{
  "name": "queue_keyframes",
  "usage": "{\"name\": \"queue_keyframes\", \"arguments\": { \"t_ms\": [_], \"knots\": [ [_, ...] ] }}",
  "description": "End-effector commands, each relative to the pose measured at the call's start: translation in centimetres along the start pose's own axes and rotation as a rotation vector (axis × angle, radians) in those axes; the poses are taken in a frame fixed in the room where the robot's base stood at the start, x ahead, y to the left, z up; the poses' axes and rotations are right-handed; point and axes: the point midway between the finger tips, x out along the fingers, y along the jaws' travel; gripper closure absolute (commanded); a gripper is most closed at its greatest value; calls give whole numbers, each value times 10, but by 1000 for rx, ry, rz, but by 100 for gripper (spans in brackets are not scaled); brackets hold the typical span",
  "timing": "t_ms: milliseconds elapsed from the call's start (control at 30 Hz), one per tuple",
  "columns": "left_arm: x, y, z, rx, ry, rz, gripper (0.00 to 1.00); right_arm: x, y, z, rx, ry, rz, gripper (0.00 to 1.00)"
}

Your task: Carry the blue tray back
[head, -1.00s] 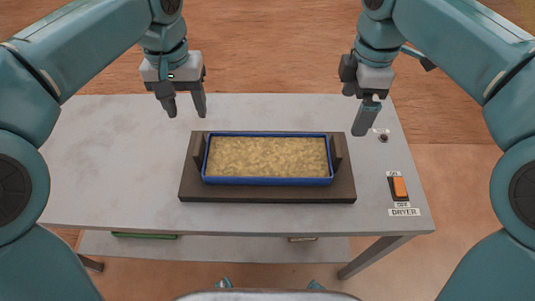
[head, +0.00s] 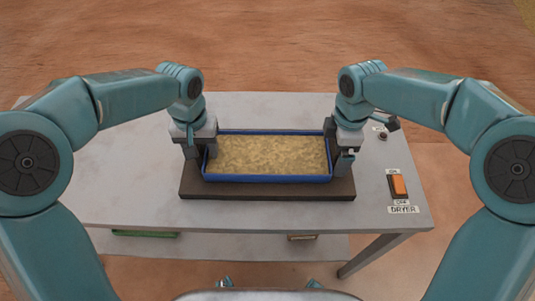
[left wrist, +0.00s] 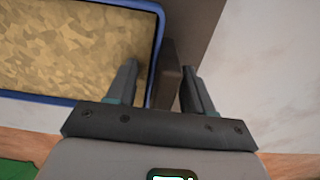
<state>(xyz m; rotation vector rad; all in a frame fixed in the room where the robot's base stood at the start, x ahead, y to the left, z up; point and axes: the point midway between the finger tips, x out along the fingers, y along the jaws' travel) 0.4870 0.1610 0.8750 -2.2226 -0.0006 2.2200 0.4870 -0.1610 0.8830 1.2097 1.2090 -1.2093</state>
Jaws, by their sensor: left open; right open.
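The blue tray (head: 267,180), full of tan, crumbly material (head: 267,154), sits on a dark base (head: 267,194) with an upright at each end. My left gripper (head: 199,163) is open at the tray's left end. In the left wrist view its fingers (left wrist: 158,80) are apart, one over the tray's inside and one outside, with the blue rim (left wrist: 157,45) and dark upright (left wrist: 169,75) between them. My right gripper (head: 338,158) is open at the right end, hiding the upright there; finger contact is unclear.
The grey table (head: 120,190) is clear to the left. At right are an orange dryer switch (head: 398,186), its DRYER label (head: 403,209) and a small dark button (head: 383,136). A lower shelf (head: 220,246) holds a green item (head: 145,233).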

Motion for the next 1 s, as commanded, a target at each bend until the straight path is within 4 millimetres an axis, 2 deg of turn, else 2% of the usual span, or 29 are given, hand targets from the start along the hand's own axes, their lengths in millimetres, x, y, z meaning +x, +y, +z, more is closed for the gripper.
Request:
{"name": "queue_keyframes", "arguments": {
  "t_ms": [367, 500, 533, 667, 700, 1000],
  "knots": [
    [5, 0, 0, 0, 0, 0, 48, 5, 0, 0, 0, 0, 1, 0],
    [5, 0, 0, 0, 0, 0, 94, 5, 0, 0, 0, 0, 0, 46],
    [5, 0, 0, 0, 0, 0, 100, 5, 0, 0, 0, 0, 0, 55],
    [5, 0, 0, 0, 0, 0, 100, 5, 0, 0, 0, 0, 1, 98],
    [5, 0, 0, 0, 0, 0, 100, 4, 0, 0, 0, 0, 1, 100],
    [1, 0, 0, 0, 2, 0, 100, 0, 0, 0, 0, 1, 3, 100]
  ]
}}
